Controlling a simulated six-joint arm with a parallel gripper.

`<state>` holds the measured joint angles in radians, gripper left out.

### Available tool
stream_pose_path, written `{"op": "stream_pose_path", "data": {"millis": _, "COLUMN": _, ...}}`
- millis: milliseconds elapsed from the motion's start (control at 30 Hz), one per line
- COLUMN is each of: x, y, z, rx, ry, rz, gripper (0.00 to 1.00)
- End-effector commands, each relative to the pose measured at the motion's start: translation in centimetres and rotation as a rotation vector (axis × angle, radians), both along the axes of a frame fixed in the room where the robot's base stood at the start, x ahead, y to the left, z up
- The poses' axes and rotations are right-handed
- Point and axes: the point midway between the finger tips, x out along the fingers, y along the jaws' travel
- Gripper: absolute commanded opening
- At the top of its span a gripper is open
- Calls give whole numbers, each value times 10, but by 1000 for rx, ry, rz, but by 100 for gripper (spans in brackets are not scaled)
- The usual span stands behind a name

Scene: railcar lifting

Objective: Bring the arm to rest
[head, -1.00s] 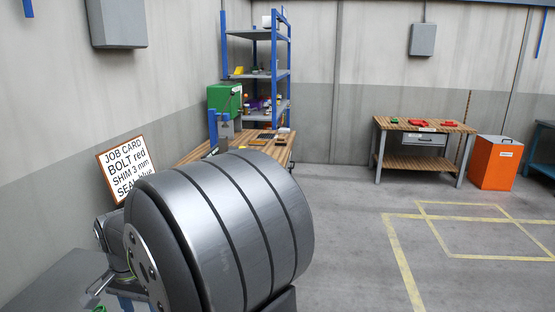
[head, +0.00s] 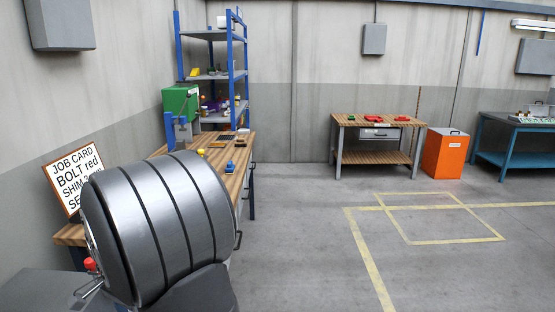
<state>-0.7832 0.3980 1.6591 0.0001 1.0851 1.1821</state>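My arm's large grey ribbed cylindrical link fills the lower left of the head view. My gripper is not seen in this view; the arm link may hide it. Behind the link stands a wooden workbench (head: 237,172) with small items on its top. A job card (head: 75,176) leans at the left and reads BOLT red, with the SHIM and SEAL lines partly covered by my arm. A small red object (head: 90,264) shows at the lower left beside the link.
A second wooden bench (head: 376,119), an orange bin (head: 444,154) and a blue table (head: 515,123) stand at the back right. The floor with yellow lines (head: 370,262) is clear.

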Motion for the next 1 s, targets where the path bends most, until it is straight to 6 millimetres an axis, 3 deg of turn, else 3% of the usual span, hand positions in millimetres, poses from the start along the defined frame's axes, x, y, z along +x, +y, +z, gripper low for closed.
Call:
{"op": "stream_pose_path", "data": {"millis": 267, "x": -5, "y": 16, "z": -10, "rx": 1, "ry": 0, "rz": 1, "gripper": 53}}
{"op": "stream_pose_path", "data": {"millis": 1000, "x": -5, "y": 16, "z": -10, "rx": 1, "ry": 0, "rz": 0, "gripper": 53}}
